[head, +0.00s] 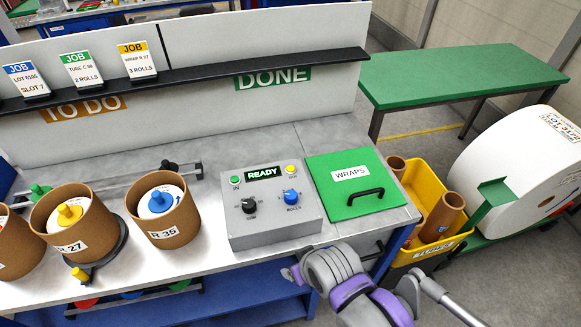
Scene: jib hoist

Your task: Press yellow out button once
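The yellow button (291,169) sits at the top right of the grey control box (275,228) on the bench, with a small label beside it too small to read surely. A lit display (263,173) beside it reads READY. A green button (235,180) labelled IN is at the box's top left. A black knob (249,205) and a blue knob (291,196) are below the display. A purple and grey arm of mine comes in at the bottom, just below and right of the box, apart from the yellow button. No fingers of either gripper can be made out.
A green WRAPS lid (355,182) with a black handle lies right of the box. Brown tubs (163,211) stand on the left. A yellow bin (428,205) with brown tubes and a large white roll (515,172) are at the right. A black-edged shelf (205,65) runs behind.

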